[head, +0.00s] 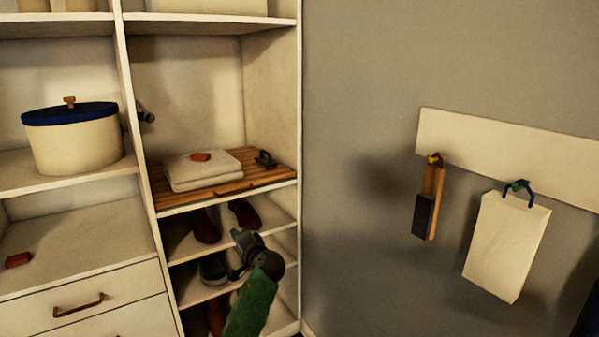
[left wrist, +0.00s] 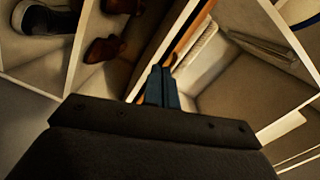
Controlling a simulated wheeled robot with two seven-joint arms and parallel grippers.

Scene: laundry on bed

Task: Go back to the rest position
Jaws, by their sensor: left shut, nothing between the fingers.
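My left gripper (head: 240,238) shows at the lower middle of the head view, at the end of a green arm link. It is in front of the shoe shelves (head: 222,287), below the shelf with the folded cloth. In the left wrist view my left gripper (left wrist: 162,82) has its fingers together with nothing between them. It appears apart from the shelves, but the exact gap cannot be told. My right gripper is in neither view.
A folded white cloth (head: 203,175) with a red item on top lies on a slatted wooden board (head: 270,179). A round box with a blue lid (head: 72,142) stands to the left. A brush (head: 428,205) and a white bag (head: 506,250) hang on the right wall.

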